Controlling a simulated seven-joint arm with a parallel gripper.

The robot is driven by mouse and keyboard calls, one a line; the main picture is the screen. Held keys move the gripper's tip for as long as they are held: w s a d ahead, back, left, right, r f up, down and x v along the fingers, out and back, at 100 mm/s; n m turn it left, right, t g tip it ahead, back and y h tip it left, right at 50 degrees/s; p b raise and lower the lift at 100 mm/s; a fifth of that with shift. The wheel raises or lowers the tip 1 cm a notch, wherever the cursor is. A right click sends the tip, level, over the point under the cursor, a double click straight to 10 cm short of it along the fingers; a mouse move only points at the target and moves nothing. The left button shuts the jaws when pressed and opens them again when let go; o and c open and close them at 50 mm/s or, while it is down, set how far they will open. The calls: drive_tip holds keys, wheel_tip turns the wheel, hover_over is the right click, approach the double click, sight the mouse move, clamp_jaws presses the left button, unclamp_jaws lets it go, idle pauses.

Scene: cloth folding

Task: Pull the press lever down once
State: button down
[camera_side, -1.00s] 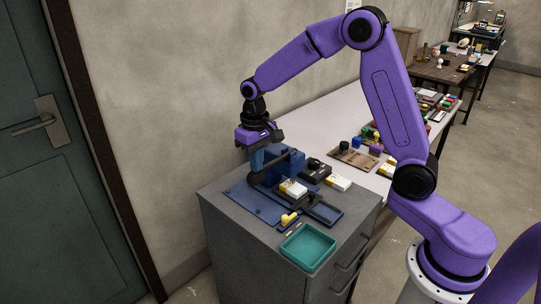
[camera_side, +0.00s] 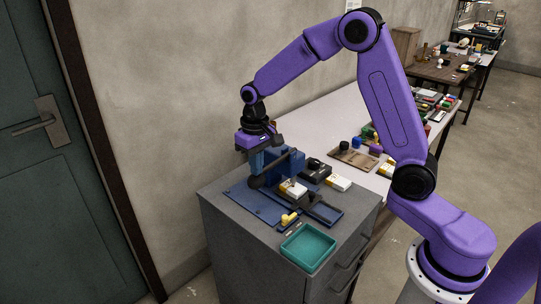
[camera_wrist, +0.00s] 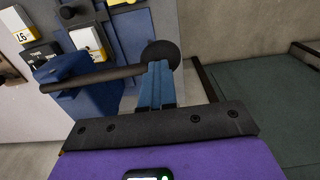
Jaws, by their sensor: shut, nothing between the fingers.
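The press is a blue block (camera_side: 290,161) on a blue base plate (camera_side: 252,203) on the grey cabinet. Its dark lever (camera_side: 281,163) slants down to the left and ends in a black ball knob (camera_side: 256,182), low over the plate. The wrist view shows the lever rod (camera_wrist: 105,76), the knob (camera_wrist: 160,52) and part of the block (camera_wrist: 82,95). My gripper (camera_side: 256,170) is shut and empty, with its blue fingers pointing down at the knob end.
A teal tray (camera_side: 284,249) stands at the cabinet's front edge. White-and-yellow boxes (camera_side: 293,188) and a black device (camera_side: 316,171) lie right of the press. A yellow piece (camera_side: 289,218) lies in front. The wall is close behind; the plate's left part is clear.

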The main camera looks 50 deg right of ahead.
drive_tip(key=shift+r, duration=3.15)
drive_tip(key=shift+s+a, duration=0.15)
drive_tip(key=shift+s, duration=0.1)
drive_tip(key=s+n, duration=1.2)
drive_tip(key=s, duration=1.9)
drive_tip(key=shift+s+a+f+n, duration=0.25)
drive_tip(key=shift+s+f+n, duration=0.05)
drive_tip(key=shift+s+f, duration=0.1)
